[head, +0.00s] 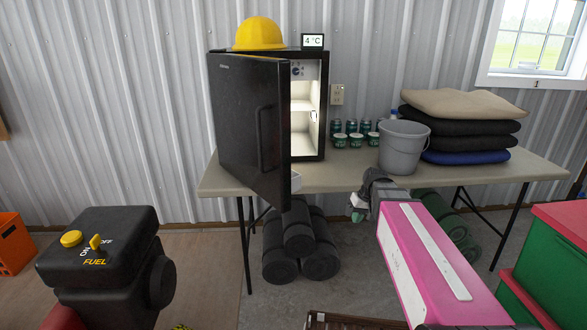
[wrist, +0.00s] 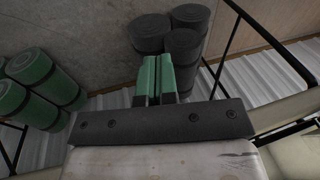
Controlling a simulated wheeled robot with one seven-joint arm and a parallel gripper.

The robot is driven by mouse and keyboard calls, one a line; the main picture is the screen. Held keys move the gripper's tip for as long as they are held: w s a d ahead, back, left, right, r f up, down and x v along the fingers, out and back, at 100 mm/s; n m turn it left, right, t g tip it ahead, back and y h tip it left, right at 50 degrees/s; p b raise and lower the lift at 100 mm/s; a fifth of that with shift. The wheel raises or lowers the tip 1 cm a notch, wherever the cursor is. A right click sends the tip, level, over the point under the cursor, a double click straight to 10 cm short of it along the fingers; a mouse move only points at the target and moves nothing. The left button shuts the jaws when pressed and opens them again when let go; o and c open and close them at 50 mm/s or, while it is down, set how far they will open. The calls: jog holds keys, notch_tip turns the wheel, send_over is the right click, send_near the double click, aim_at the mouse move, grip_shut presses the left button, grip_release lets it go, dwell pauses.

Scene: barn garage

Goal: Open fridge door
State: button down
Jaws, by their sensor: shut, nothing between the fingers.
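The small black fridge (head: 314,118) stands on the folding table in the head view. Its door (head: 247,120) is swung wide open toward the front left, and the lit white inside shows. The door's dark vertical handle (head: 265,138) faces me. My gripper (head: 358,207) is to the right of the door, in front of the table edge and apart from the door and handle. In the wrist view the green fingers of my gripper (wrist: 155,76) are together with nothing between them. The fridge and door do not show clearly in the wrist view.
The table (head: 350,179) also bears a grey bucket (head: 403,148), folded cushions (head: 460,135) and several small cans and tubs. A yellow hard hat (head: 259,34) sits on the fridge. Dark rolled mats (head: 298,240) lie below the table.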

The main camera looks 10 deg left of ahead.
jog(key=w+a+r+n+y, duration=0.1)
jog(key=w+a+r+n, duration=0.1)
jog(key=w+a+r, duration=0.35)
jog(key=w+a+r+n+g+y, duration=0.1)
jog(key=w+a+r+n+y, duration=0.15)
jog(key=a+r, duration=0.5)
jog(key=w+a+r+n+y, duration=0.1)
jog(key=w+a+r+n, duration=0.3)
jog(key=r, duration=0.5)
jog(key=shift+m, duration=0.55)
jog(key=x, duration=0.3)
jog(key=s+x, duration=0.1)
jog(key=x, duration=0.6)
jog(key=shift+s+r, duration=0.15)
jog(key=shift+s, duration=0.05)
jog(key=shift+s+a, duration=1.35)
jog(key=shift+s, duration=0.15)
